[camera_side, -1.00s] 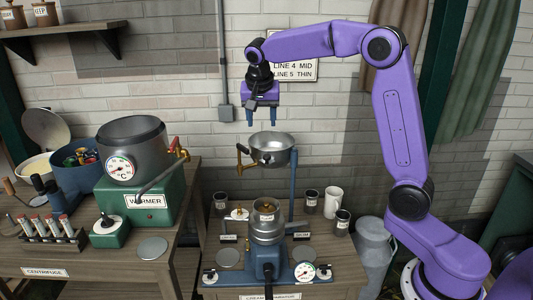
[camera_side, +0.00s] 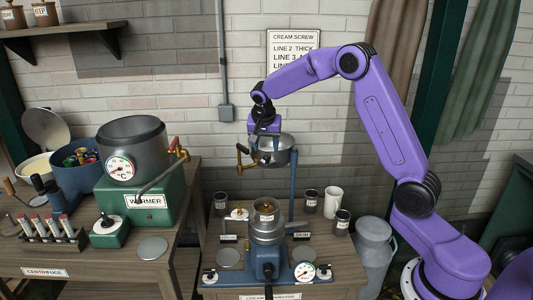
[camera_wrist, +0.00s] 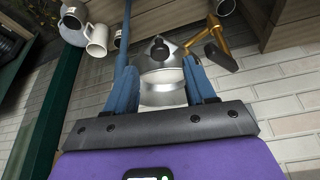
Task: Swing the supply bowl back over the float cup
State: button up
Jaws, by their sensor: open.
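The silver supply bowl (camera_side: 283,158) hangs on a blue post, with a brass tap at its left side. In the side view it appears above and slightly right of the float cup (camera_side: 266,206) on the separator; their depth offset is unclear. My gripper (camera_side: 265,149) is open, low at the bowl's left part, its fingers overlapping the bowl in the picture. In the wrist view the open gripper (camera_wrist: 162,72) has one blue finger on each side of the bowl (camera_wrist: 160,88) and its dark knob (camera_wrist: 159,48). Finger contact cannot be told.
The green warmer (camera_side: 155,205) with its metal pot (camera_side: 132,140) stands left. Dark cups and a white mug (camera_side: 332,202) stand around the separator base (camera_side: 266,268). A milk can (camera_side: 373,245) is at right. A wall sign (camera_side: 292,50) hangs behind.

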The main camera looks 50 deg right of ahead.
aim_at(267, 156)
jog(key=shift+x, duration=2.25)
grip_shut()
